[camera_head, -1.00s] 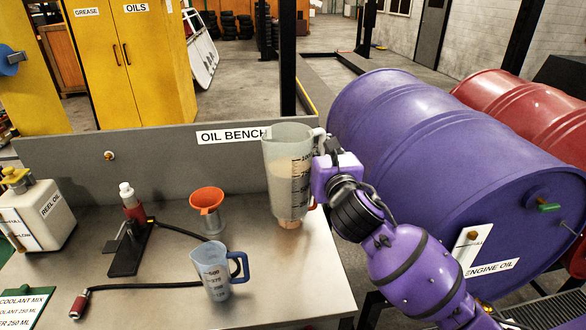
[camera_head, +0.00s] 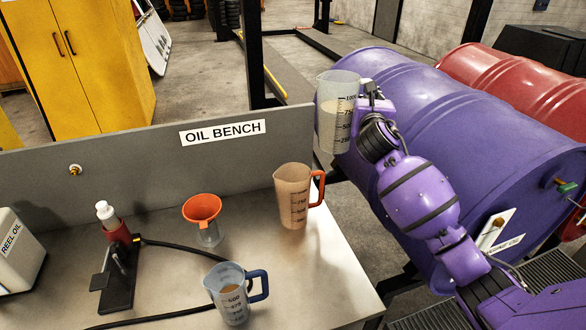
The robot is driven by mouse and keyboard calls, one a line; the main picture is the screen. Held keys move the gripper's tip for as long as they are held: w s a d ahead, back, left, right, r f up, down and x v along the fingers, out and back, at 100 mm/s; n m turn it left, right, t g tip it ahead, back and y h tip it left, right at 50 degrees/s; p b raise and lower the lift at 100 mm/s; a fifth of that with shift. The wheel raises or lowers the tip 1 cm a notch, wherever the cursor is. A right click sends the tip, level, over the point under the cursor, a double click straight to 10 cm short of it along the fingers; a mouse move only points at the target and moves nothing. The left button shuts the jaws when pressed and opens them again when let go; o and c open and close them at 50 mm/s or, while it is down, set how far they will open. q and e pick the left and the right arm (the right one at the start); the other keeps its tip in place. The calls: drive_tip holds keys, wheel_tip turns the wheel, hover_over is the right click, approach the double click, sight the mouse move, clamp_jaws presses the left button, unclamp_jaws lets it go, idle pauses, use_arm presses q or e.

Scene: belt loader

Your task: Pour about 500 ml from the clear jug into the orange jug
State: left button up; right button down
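The clear jug (camera_head: 327,125), with black marks, is held upright in the air, up and right of the orange jug. Pale liquid in it reaches roughly the 750 mark. My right gripper (camera_head: 368,98) is shut on its handle at the right side; the fingers are mostly hidden. The orange jug (camera_head: 293,198), translucent with an orange handle, stands upright on the bench near its right edge. The two jugs are apart. The liquid level in the orange jug is hard to tell. My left gripper is not in view.
On the bench (camera_head: 180,290) stand a blue-handled jug (camera_head: 230,295), an orange funnel (camera_head: 202,207), a pump stand (camera_head: 118,275) with a dark hose, and a white can (camera_head: 15,255). A purple drum (camera_head: 470,150) lies beyond my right arm. The bench's backboard (camera_head: 120,165) rises behind.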

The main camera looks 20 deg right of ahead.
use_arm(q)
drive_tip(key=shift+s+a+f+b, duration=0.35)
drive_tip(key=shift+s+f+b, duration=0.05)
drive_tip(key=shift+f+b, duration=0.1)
use_arm(e)
drive_tip(key=a+n+t, duration=0.1)
drive_tip(key=n, duration=0.1)
drive_tip(key=a+n+t, duration=0.1)
drive_tip(key=n, duration=0.2)
drive_tip(key=a+r+n+t, duration=0.1)
drive_tip(key=n+t, duration=0.1)
drive_tip(key=n, duration=0.1)
drive_tip(key=shift+s+a, duration=0.1)
drive_tip(key=shift+a, duration=0.2)
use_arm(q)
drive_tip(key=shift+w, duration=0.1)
use_arm(e)
drive_tip(key=shift+a+n, duration=0.1)
drive_tip(key=shift+n, duration=0.2)
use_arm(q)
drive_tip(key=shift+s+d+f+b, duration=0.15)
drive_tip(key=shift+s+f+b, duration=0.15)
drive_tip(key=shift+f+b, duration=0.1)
use_arm(e)
drive_tip(key=shift+a+r+n, duration=0.15)
drive_tip(key=shift+a+n, duration=0.2)
drive_tip(key=shift+n, duration=0.15)
